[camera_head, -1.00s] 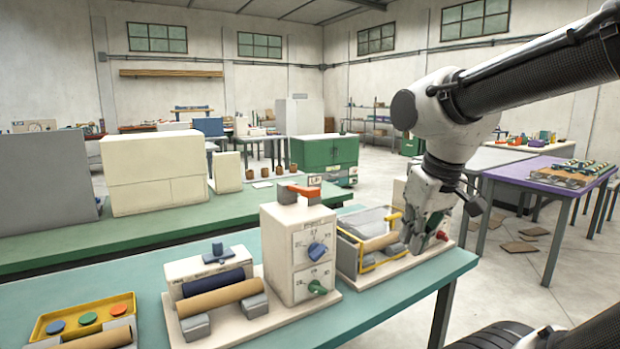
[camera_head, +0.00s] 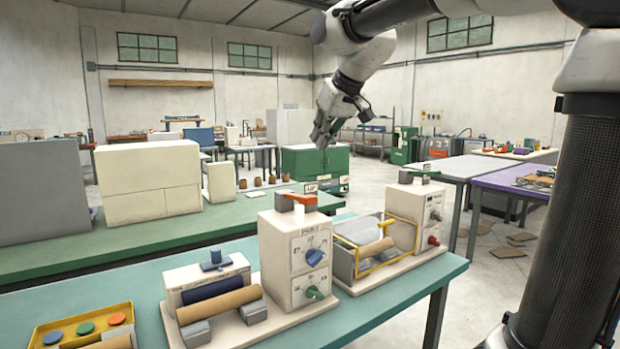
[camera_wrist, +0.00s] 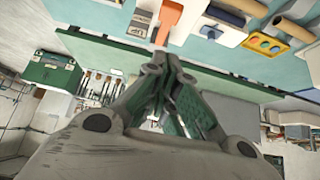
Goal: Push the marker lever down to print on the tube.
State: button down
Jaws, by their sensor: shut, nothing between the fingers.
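My gripper (camera_head: 324,136) is shut and empty, raised in the air above and behind the orange lever. An orange lever (camera_head: 303,198) lies across the top of a white control box (camera_head: 297,262) with blue and green knobs; it also shows in the wrist view (camera_wrist: 171,14), just beyond my fingertips (camera_wrist: 162,66). A small blue lever-like part (camera_head: 216,259) stands on a white block left of that box. Below it are a dark blue roller (camera_head: 212,283) and a tan tube (camera_head: 219,303). I cannot tell which part is the marker lever. My fingers touch none of them.
A yellow tray (camera_head: 52,329) with coloured buttons is at front left. A green bench (camera_head: 130,228) stands behind. The teal table's (camera_head: 420,275) right end is clear.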

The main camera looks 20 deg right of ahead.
send_over(313, 197)
jog(key=w, duration=0.2)
jog(key=f, duration=0.5)
jog(key=a+f, duration=0.1)
jog(key=f, duration=0.2)
jog(key=shift+w+f, duration=0.1)
jog(key=shift+w, duration=0.1)
jog(key=shift+s+d+f, duration=0.1)
jog(key=shift+s+f, duration=0.05)
jog(key=shift+f, duration=0.45)
jog(key=shift+s+d+f, duration=0.1)
jog(key=shift+f, duration=1.15)
jog(key=shift+s+d+f, duration=0.1)
jog(key=shift+s+f, duration=0.15)
jog(key=shift+f, duration=0.5)
jog(key=shift+s+d+f, duration=0.1)
jog(key=shift+s+f, duration=0.2)
jog(key=shift+f, duration=0.4)
jog(key=shift+s+f, duration=0.25)
jog(key=shift+f, duration=0.5)
